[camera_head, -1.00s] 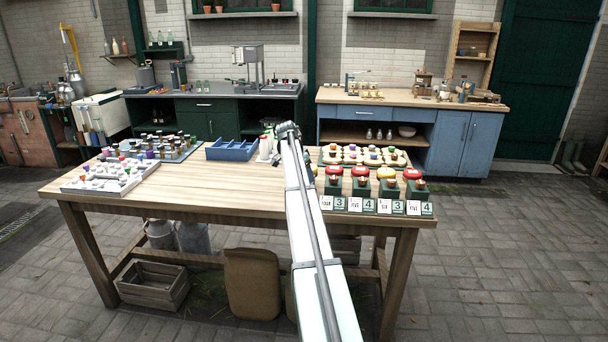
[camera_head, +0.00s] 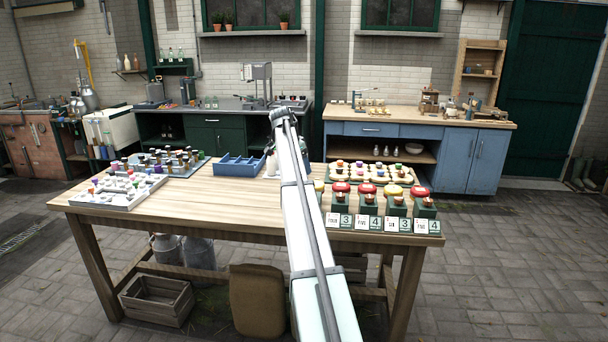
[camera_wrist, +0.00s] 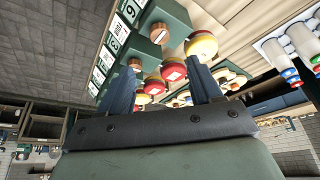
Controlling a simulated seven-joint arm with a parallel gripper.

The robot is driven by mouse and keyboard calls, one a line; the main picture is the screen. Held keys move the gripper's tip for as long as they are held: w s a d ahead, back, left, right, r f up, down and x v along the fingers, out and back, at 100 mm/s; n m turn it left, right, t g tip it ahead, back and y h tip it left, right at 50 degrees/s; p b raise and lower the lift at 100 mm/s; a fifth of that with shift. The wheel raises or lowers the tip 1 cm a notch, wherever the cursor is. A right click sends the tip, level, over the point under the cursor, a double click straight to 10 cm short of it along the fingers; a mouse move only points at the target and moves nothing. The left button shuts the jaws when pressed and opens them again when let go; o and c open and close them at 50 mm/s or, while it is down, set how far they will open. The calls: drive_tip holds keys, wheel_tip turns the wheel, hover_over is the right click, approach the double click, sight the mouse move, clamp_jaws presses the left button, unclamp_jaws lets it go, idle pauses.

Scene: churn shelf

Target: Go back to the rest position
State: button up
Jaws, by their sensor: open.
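My gripper (camera_wrist: 160,88) shows in the wrist view with its two dark fingers apart and nothing between them. Beyond the fingers, red and yellow lids on green stands show, apart from the gripper as far as I can tell. In the head view my arm reaches over the wooden table (camera_head: 225,192). The far end of the arm stands above the table's back edge, and its fingers are hidden there.
Green stands with number cards (camera_head: 371,223) line the table's right front, below a tray of coloured pieces (camera_head: 372,172). A white tray (camera_head: 112,192), a bottle rack (camera_head: 168,163) and a blue box (camera_head: 238,167) stand left. The table's front middle is clear.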

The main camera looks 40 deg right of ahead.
drive_tip(key=shift+a+r, duration=0.2)
drive_tip(key=shift+r, duration=0.25)
idle(0.4)
